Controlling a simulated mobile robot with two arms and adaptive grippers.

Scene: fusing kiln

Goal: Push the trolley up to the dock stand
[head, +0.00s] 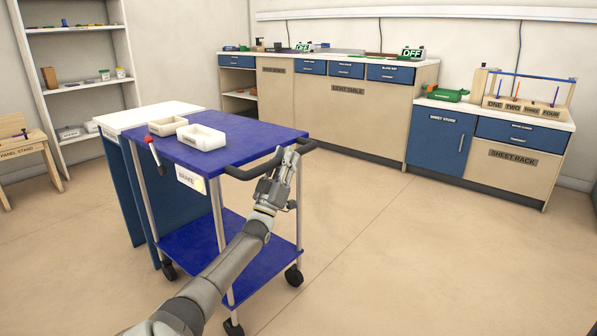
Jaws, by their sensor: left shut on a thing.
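The trolley (245,135) has a blue top, a blue lower shelf (195,250), pale posts and dark castors. My left gripper (283,160) is shut on its black handle (245,173) at the near right side. A white-topped stand with blue panels (125,117), which looks like the dock stand, is right behind the trolley's far left side. The trolley partly hides it, and I cannot tell whether they touch. A lever with a red tip (151,146) and a BRAKE label (190,179) are on the trolley's near left side. My right gripper is not in view.
Two pale open trays (202,137) sit on the trolley top. A shelf unit (85,75) and panel stand (28,153) are at left. Light-table cabinets (330,112) and a sheet rack (508,165) line the back. The floor (400,260) at right is clear.

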